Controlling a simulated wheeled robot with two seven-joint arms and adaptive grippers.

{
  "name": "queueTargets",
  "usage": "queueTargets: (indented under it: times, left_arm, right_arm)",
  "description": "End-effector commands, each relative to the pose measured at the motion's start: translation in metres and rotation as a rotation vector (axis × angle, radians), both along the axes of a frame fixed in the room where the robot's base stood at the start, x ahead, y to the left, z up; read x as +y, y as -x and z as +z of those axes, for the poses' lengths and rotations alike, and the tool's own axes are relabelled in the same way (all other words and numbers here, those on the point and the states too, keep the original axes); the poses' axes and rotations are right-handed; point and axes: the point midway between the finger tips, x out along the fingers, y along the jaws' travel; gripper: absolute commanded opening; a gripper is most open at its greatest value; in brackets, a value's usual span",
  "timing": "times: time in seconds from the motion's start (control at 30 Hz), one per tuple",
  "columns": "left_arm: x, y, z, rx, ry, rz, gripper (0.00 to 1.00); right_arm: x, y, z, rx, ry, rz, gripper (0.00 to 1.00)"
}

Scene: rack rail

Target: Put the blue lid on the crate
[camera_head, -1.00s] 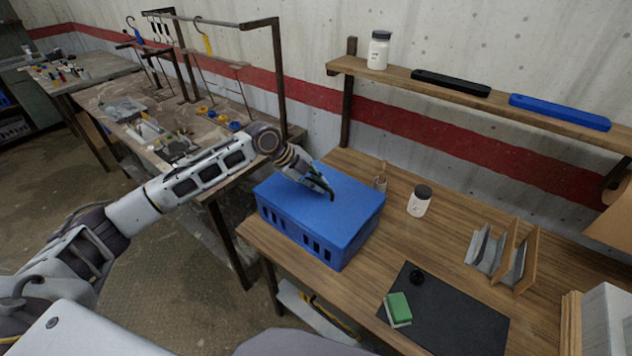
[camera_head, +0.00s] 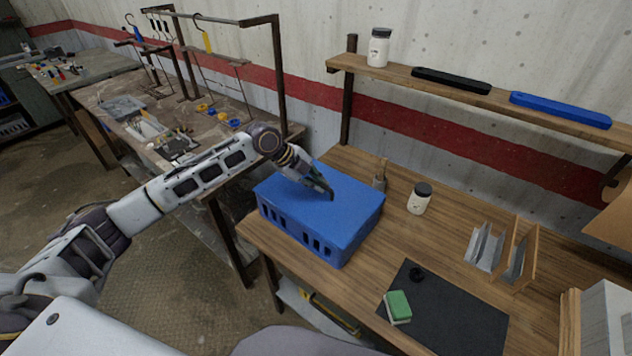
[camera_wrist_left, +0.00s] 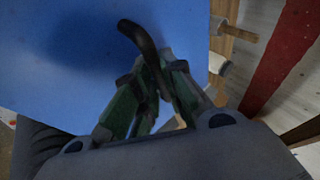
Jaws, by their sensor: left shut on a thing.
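The blue crate (camera_head: 296,234) with slotted sides stands at the left end of the wooden bench. The flat blue lid (camera_head: 350,205) lies over its top, and I see no clear gap between them. Whether it is fully seated I cannot tell. My left gripper (camera_head: 322,187) is over the lid's middle, tilted down. In the left wrist view its fingers (camera_wrist_left: 160,72) are shut on the lid's dark curved handle (camera_wrist_left: 138,38), and the blue lid (camera_wrist_left: 60,60) fills much of the picture. My right gripper is not in view.
A white jar (camera_head: 419,199) and a small wooden-handled tool (camera_head: 379,176) stand behind and right of the crate. A dark mat (camera_head: 450,318) with a green sponge (camera_head: 398,306) lies to the right. A shelf (camera_head: 480,98) runs above the bench.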

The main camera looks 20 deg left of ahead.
Motion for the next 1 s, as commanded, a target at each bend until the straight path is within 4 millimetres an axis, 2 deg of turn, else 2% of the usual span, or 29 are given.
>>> queueTargets:
  times: [0.17, 0.2, 0.4, 0.77, 1.0]
  left_arm:
    - [0.0, 0.0, 0.001, -0.001, 0.001, 0.0, 0.0]
    - [0.0, 0.0, 0.001, -0.001, 0.001, 0.0, 0.13]
    - [0.0, 0.0, 0.001, -0.001, 0.001, 0.0, 0.37]
    - [0.001, 0.0, 0.001, 0.001, -0.001, 0.0, 0.37]
    - [0.009, 0.004, 0.012, 0.0, -0.001, 0.002, 0.37]
  right_arm:
    - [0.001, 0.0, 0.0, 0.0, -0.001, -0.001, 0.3]
    - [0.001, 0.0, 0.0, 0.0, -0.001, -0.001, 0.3]
    - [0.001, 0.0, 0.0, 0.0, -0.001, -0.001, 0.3]
    - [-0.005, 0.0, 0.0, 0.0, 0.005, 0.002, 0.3]
    - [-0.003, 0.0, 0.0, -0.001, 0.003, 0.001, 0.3]
